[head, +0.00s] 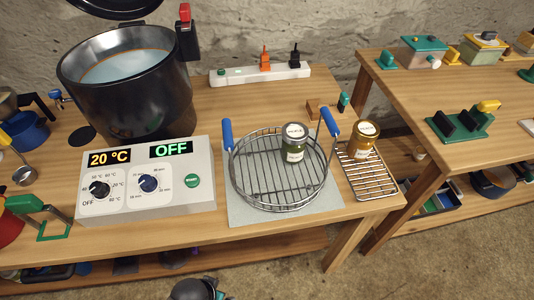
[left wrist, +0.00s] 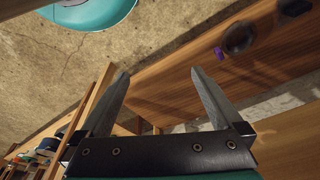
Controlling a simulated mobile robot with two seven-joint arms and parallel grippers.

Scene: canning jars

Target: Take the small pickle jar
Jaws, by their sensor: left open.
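A small green jar with a dark, white-labelled lid (head: 294,142) stands upright inside the round wire basket (head: 236,180), towards its right side. Its label is too small to read surely, but it looks like the pickle jar. A second jar, amber with a gold lid (head: 363,139), stands on the small wire rack (head: 372,187) to the right. My left gripper (left wrist: 157,75) shows in the left wrist view with its two fingers apart and nothing between them. No jar shows in that view. My right gripper is not seen.
The basket has two upright blue handles and sits on a grey mat (head: 240,213). A control box (head: 150,190) reading 20 °C and OFF stands left of it, with a large black pot (head: 130,95) behind. A second table (head: 465,90) stands right, beyond a gap.

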